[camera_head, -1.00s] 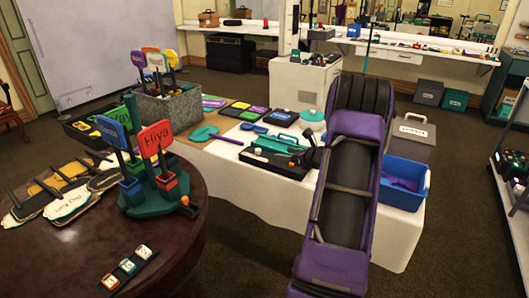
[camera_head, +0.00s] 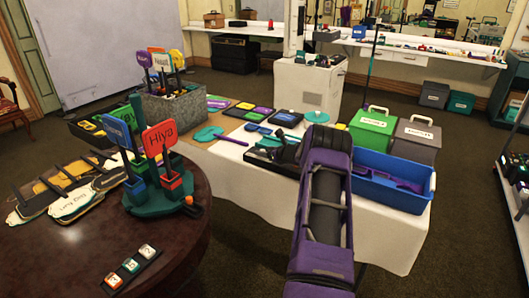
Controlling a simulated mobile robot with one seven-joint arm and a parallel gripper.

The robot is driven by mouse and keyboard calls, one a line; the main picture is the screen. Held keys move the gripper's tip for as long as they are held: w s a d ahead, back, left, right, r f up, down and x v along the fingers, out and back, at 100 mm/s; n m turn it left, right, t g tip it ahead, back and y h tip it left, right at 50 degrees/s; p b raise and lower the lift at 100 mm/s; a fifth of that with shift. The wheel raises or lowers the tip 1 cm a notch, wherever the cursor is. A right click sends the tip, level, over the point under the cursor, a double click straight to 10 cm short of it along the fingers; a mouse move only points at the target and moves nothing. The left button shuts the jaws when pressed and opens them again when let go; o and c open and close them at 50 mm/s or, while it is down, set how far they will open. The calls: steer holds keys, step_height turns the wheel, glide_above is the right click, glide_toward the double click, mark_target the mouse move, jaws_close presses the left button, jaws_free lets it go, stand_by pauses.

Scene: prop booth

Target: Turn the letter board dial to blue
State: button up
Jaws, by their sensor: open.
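A green stand (camera_head: 160,206) on the round dark table holds upright coloured signs, a red one reading "Hiya" (camera_head: 159,138) and a blue one (camera_head: 118,131). A small orange knob (camera_head: 188,200) sits low on the stand's right side. A black strip (camera_head: 133,271) with orange, teal and white marked blocks lies at the front of the table. I cannot tell which part is the letter board dial, or its setting. My purple arm reaches up over the white-clothed table, right of the stand. I cannot make out my gripper's fingers beyond it.
The white-clothed table (camera_head: 232,190) holds a black tray (camera_head: 262,160), flat boards and a grey box (camera_head: 178,103) of signs. A blue bin (camera_head: 392,184), a green box (camera_head: 371,131) and a grey box (camera_head: 413,139) are right of my arm. Dark floor is open farther right.

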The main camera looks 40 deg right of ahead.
steer(key=shift+w+f, duration=0.1)
steer(key=shift+w, duration=0.1)
jaws_close()
stand_by(0.3)
